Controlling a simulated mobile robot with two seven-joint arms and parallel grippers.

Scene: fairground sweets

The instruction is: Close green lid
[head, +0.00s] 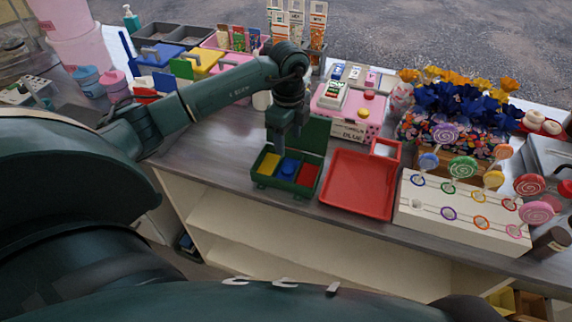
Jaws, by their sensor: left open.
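A dark green box (284,186) sits at the front of the counter. Yellow, blue and red items or inserts lie in its compartments. Its green lid (317,134) stands raised at the back of the box, so the box is open. My left gripper (283,146) points down over the back of the box, in front of the left part of the lid, and hides that part. The gripper is open and looks empty. I cannot tell whether it touches the lid. My right gripper is not in view.
A red tray (345,190) stands just right of the box, with a pink cash register (350,127) behind. A white lollipop stand (445,225) is farther right. Blue (155,58) and yellow (200,66) bins stand at the back left. Bare counter (215,150) lies left of the box.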

